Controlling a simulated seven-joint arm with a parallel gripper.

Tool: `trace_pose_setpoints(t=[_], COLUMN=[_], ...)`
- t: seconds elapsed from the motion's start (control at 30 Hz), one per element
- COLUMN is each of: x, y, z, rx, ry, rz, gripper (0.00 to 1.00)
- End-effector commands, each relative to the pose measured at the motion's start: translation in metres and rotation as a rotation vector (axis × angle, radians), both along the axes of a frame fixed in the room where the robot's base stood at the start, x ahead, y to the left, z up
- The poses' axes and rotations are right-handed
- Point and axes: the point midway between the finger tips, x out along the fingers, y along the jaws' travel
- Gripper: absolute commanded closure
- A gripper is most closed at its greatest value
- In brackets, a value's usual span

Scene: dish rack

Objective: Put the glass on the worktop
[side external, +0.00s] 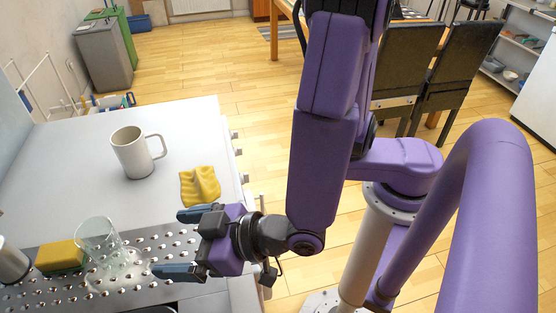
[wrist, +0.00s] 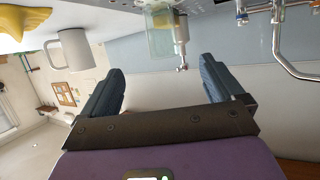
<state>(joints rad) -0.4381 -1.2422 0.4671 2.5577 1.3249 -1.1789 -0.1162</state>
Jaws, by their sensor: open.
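The clear glass (side external: 100,240) stands on the perforated metal drainer (side external: 140,283) at the lower left of the side view. It also shows at the top of the wrist view (wrist: 159,38), beyond the fingers. My gripper (side external: 178,243) is open and empty, to the right of the glass and apart from it, with its fingers pointing left towards it. Both dark fingers also show in the wrist view (wrist: 158,82), spread with nothing between them. The white worktop (side external: 75,150) lies behind the drainer.
A white mug (side external: 132,155) and a crumpled yellow cloth (side external: 200,186) are on the worktop. A yellow sponge (side external: 60,257) is left of the glass, beside a metal cylinder (side external: 11,262). A tap (wrist: 278,40) shows in the wrist view. The worktop left of the mug is clear.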

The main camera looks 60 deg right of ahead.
Motion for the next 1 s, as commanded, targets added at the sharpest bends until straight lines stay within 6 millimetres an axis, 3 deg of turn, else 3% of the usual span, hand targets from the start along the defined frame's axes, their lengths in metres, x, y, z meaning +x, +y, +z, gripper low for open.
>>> trace_pose_setpoints(t=[0.23,0.47,0.67,1.0], x=[-0.006,-0.038,-0.07,-0.1], y=[0.001,-0.021,-0.073,-0.216], z=[-0.011,-0.008,0.004,0.025], rx=[0.023,-0.036,-0.187,-0.606], ry=[0.251,0.544,0.708,0.841], rz=[0.138,0.383,0.569,0.676], gripper=[0.05,0.05,0.05,0.05])
